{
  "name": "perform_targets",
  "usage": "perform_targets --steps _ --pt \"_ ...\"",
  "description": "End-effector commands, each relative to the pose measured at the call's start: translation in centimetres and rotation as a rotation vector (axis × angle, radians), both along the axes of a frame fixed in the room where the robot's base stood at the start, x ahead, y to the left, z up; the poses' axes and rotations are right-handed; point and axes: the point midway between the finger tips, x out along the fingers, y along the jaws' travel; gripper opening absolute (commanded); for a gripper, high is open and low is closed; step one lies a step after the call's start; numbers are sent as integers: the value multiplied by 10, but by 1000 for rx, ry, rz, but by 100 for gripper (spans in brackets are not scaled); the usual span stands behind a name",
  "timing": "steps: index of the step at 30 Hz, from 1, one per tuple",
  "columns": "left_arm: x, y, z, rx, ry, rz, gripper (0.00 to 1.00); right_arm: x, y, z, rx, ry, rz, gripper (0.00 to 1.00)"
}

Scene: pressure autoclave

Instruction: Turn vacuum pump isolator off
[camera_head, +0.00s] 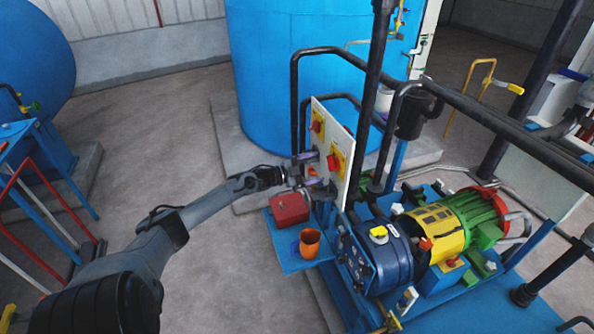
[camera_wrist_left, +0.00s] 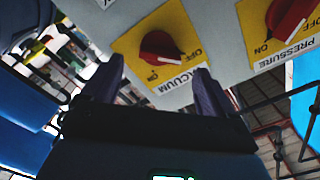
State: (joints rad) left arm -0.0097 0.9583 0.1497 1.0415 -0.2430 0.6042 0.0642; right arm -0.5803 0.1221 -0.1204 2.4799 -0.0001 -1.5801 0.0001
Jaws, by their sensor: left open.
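The vacuum isolator is a red rotary knob on a yellow plate (camera_head: 337,160) on the white panel. It also shows in the left wrist view (camera_wrist_left: 160,48), with ON, OFF and VACUUM lettering upside down. I cannot tell surely which mark its knob points to. My left gripper (camera_head: 312,169) is in front of this plate, its fingers pointing at the panel. In the left wrist view the fingers (camera_wrist_left: 160,77) are spread, one on each side below the knob, with nothing between them. Contact with the knob is not visible. My right gripper is out of view.
A matching pressure isolator (camera_head: 317,125) sits to the left on the panel. Black pipes (camera_head: 375,80) frame the panel. Below the gripper are a red box (camera_head: 289,209) and an orange cup (camera_head: 310,243) on a blue shelf. A blue pump (camera_head: 385,257) stands to the right.

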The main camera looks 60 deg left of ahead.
Motion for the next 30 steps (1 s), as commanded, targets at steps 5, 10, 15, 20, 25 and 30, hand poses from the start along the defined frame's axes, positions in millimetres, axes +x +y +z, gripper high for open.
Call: perform_targets --steps 5,10,15,20,25,30 --pt "-25 2 0 0 3 0 87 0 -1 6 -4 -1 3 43" --pt "-44 4 0 0 3 0 87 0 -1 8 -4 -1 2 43" --pt "-56 5 0 0 1 -1 87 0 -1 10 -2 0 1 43" --pt "-62 6 1 0 -1 1 87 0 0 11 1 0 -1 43" --pt "-63 7 1 0 -1 1 87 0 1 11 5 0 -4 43" --pt "-62 7 1 0 -1 1 87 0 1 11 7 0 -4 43"
